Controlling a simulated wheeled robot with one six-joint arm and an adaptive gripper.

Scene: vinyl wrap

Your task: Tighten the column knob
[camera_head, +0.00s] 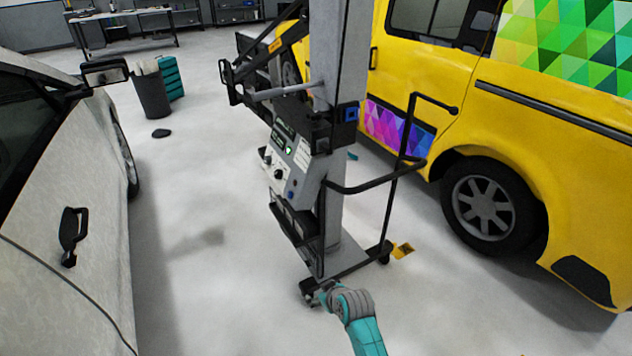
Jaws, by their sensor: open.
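A wheeled machine with a tall grey column (340,60) stands in the middle. Its control box (300,155) has a dark display and a pale panel with small dark knobs (278,174). A black part with a blue face (350,113) sits at the column beside the box. I cannot tell which of these is the column knob. My teal and grey arm enters at the bottom. My gripper (324,291) is open, small and partly lost against the machine's base, low in front of it. It is well below the control box, and nothing shows held in it.
A black bent handle (375,184) sticks out right of the column, above the base with casters (384,254). A yellow van (500,150) stands close on the right, a white car (60,190) on the left. A dark bin (152,95) is farther back. Floor left of the machine is clear.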

